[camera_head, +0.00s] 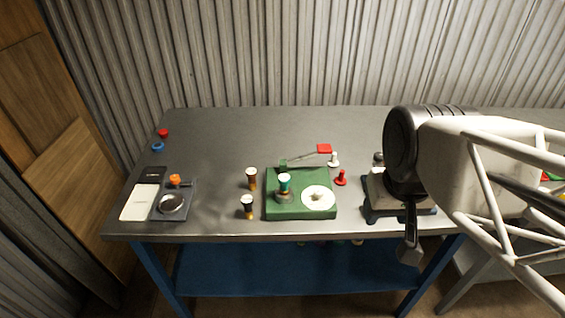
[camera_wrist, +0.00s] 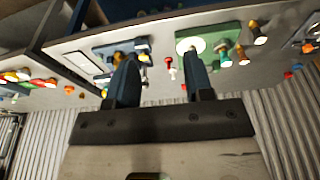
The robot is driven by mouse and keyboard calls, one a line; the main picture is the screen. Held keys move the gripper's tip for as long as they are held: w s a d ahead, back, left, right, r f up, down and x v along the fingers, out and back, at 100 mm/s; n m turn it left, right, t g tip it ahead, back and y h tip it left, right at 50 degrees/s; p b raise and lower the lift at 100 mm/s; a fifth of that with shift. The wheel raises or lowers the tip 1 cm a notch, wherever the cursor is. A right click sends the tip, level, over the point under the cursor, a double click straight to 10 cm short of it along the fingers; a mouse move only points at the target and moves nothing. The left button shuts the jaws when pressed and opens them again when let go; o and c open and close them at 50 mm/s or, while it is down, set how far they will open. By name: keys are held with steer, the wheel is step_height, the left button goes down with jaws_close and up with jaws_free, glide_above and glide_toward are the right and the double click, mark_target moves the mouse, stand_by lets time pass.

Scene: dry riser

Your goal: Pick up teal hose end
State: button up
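The teal hose end (camera_head: 284,184) has a teal band under a pale cap. It stands upright on the left part of a green base (camera_head: 300,212), left of a white disc (camera_head: 318,198). In the wrist view the teal hose end (camera_wrist: 223,50) appears small, on the green base behind my right-hand finger. My gripper (camera_head: 409,250) is to the right of the base in the head view, well apart from the hose end. In the wrist view my gripper (camera_wrist: 160,62) has its two blue-grey fingers spread, with nothing held between them.
Two other white-capped hose ends (camera_head: 252,178) (camera_head: 247,206) stand left of the base. A red-ended lever (camera_head: 323,148) and a red peg (camera_head: 341,178) are behind and right of it. A dark fixture (camera_head: 385,205) sits under my arm. The table's (camera_head: 225,130) back is clear.

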mark_target(289, 180)
steer(key=shift+o, duration=1.4)
steer(key=w+f+n+t, duration=0.2)
steer(key=w+f+t, duration=0.1)
steer(key=w, duration=0.6)
steer(key=w+f+n+t, duration=0.1)
steer(key=w+f+t, duration=0.2)
steer(key=w, duration=0.6)
steer(key=w+a+f+n+y, duration=0.1)
steer(key=a+f+n+y, duration=0.1)
steer(key=a+f+y, duration=0.1)
steer(key=w+a+f+n+t+y, duration=0.1)
steer(key=w+a+f+n+y, duration=0.1)
steer(key=a+f+y, duration=0.1)
steer(key=w+a+f+n+y, duration=0.1)
steer(key=w+a+f+y, duration=0.1)
steer(key=a, duration=0.3)
steer(key=shift+a+f+n+t+y, duration=0.3)
steer(key=shift+f+n+y, duration=0.15)
steer(key=shift+y, duration=0.25)
steer(key=shift+s+a+f+y, duration=0.2)
steer(key=shift+a+y, duration=0.1)
steer(key=shift+a, duration=0.1)
